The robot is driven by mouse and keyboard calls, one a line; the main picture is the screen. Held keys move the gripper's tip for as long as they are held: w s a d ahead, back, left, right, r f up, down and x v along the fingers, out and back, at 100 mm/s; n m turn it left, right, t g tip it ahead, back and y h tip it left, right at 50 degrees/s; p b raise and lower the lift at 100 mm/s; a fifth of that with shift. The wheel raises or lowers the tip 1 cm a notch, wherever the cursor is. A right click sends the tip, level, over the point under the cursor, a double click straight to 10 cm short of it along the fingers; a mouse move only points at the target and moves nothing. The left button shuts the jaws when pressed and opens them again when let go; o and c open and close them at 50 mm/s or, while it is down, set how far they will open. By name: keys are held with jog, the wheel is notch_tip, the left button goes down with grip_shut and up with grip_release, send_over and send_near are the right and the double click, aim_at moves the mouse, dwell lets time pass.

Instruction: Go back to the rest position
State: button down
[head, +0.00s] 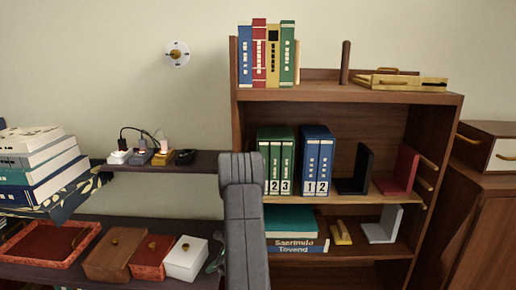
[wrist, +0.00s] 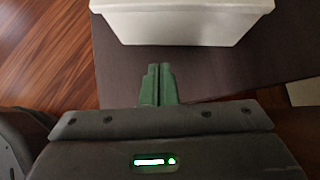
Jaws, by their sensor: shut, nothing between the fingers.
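My gripper (wrist: 157,84) shows in the wrist view with its two green fingers together and nothing between them. It points toward a white box (wrist: 182,24) at the top of that view, with a gap between fingertips and box. The box rests on a dark surface (wrist: 225,75). In the head view my grey arm rises at the lower middle, in front of the bookshelf's left side; the fingers are not clearly seen there. A white box (head: 186,258) stands just left of my arm.
The bookshelf (head: 355,97) holds green binders (head: 276,160), blue binders (head: 317,160), bookends and books. Left of my arm are a brown box (head: 118,256), a red box (head: 152,258), a red tray (head: 50,272) and a book stack (head: 40,160). A narrow shelf (head: 205,163) carries plugs.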

jog(key=a, duration=0.3)
jog(key=shift+w, duration=0.2)
jog(key=shift+d, duration=0.45)
jog(key=shift+a, duration=0.1)
